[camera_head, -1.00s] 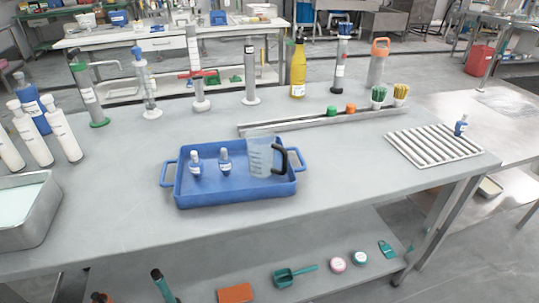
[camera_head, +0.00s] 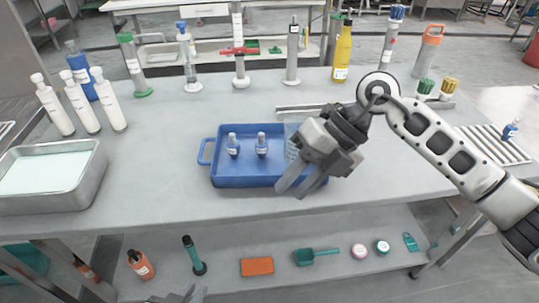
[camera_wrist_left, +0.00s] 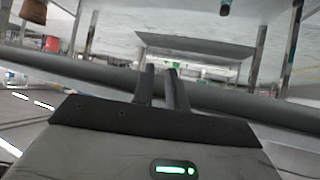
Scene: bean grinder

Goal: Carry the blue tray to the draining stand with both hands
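The blue tray (camera_head: 240,183) sits on the grey table in the head view. It holds two small blue-and-white bottles (camera_head: 233,145) (camera_head: 262,145) and a clear jug (camera_head: 291,141) mostly hidden by my right gripper. The tray's left handle (camera_head: 203,152) is free; its right handle is hidden. My right gripper (camera_head: 289,189) is open over the tray's right end, fingers pointing down; contact is unclear. My left gripper (camera_head: 192,292) is low at the bottom edge, below the tabletop, empty, with a narrow gap between its fingers (camera_wrist_left: 160,78). The draining stand (camera_head: 492,146) is a ribbed rack at the table's right.
A small blue bottle (camera_head: 511,130) stands on the rack. Cylinders and a yellow bottle (camera_head: 342,55) line the back. White bottles (camera_head: 108,100) and a metal basin (camera_head: 98,160) are at left. The lower shelf holds an orange block (camera_head: 257,267) and a scoop (camera_head: 316,255).

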